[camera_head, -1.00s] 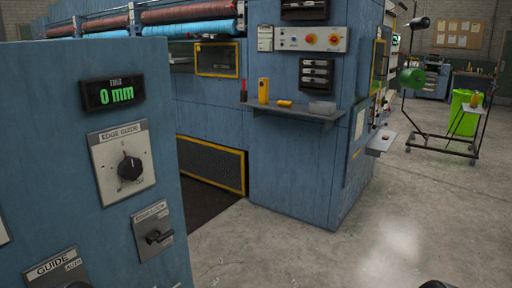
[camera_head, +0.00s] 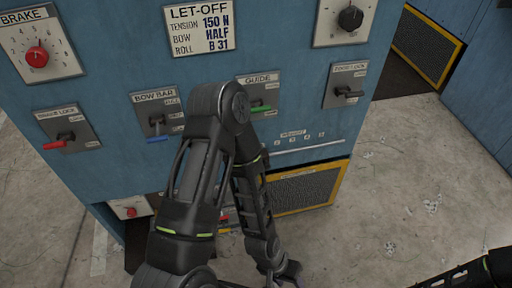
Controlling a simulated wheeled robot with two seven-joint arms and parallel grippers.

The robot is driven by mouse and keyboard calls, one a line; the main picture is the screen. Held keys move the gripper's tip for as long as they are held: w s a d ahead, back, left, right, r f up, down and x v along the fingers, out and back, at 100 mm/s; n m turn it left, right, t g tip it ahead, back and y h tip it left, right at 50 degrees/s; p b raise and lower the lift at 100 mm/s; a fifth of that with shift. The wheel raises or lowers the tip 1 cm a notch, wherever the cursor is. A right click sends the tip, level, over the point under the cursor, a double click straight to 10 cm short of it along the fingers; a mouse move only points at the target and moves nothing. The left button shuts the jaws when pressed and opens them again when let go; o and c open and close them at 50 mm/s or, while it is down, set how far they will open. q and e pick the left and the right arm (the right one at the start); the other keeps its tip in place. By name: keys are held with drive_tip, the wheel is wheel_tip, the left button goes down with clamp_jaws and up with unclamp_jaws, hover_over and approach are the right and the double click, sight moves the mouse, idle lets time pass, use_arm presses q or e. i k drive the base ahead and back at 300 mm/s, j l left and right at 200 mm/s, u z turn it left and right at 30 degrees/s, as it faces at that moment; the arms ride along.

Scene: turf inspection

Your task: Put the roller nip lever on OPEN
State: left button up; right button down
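No lever labelled roller nip can be made out on the blue panel in the head view. Part of the panel is hidden behind my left arm. The levers that show are a red-handled brake lock lever (camera_head: 66,142), a blue-handled bow bar lever (camera_head: 159,131), a green-handled guide lever (camera_head: 259,109) and a black-handled lever (camera_head: 346,93) whose label ends in LOCK. My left arm rises in front of the panel and bends back down. Its lower end is at the bottom edge, and its fingers cannot be made out. Part of my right arm shows at the bottom right, its gripper out of view.
A red brake knob (camera_head: 37,56), a let-off sign (camera_head: 199,29) and a black knob (camera_head: 350,18) are above the levers. A slotted scale (camera_head: 308,146) and a yellow-framed grille (camera_head: 306,189) are below. A small red knob (camera_head: 131,208) is low left.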

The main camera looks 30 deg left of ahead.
sight(224, 226)
drive_tip(key=u, duration=0.95)
